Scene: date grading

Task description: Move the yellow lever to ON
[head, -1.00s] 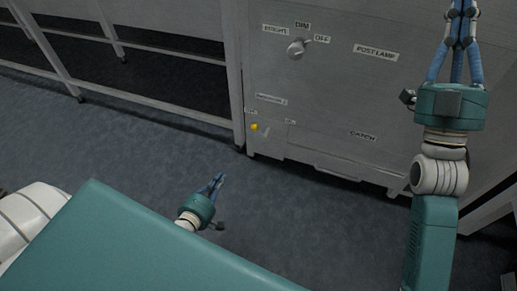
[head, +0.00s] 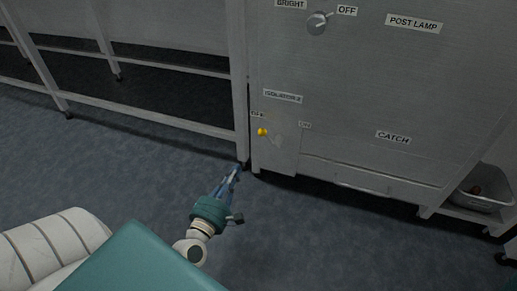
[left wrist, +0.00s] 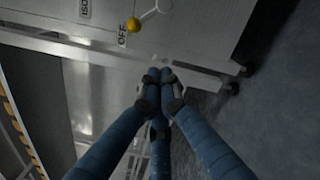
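The yellow knob of the lever (head: 262,131) is low on the left of the grey cabinet front, beside the left small label (head: 257,114). It also shows in the left wrist view (left wrist: 133,24), next to a label reading OFF (left wrist: 122,33), with a pale lever arm running from it. My left gripper (head: 236,168) is below and left of the knob, apart from it. In the left wrist view its blue fingers (left wrist: 158,75) meet at the tips with nothing seen between them. My right gripper is out of view.
The cabinet (head: 370,75) also carries a round selector knob (head: 318,22) and labels POST LAMP (head: 414,24) and CATCH (head: 393,137). A grey rack (head: 150,124) stands left of it. A metal tray (head: 484,202) with brownish contents is at right. The floor in front is clear.

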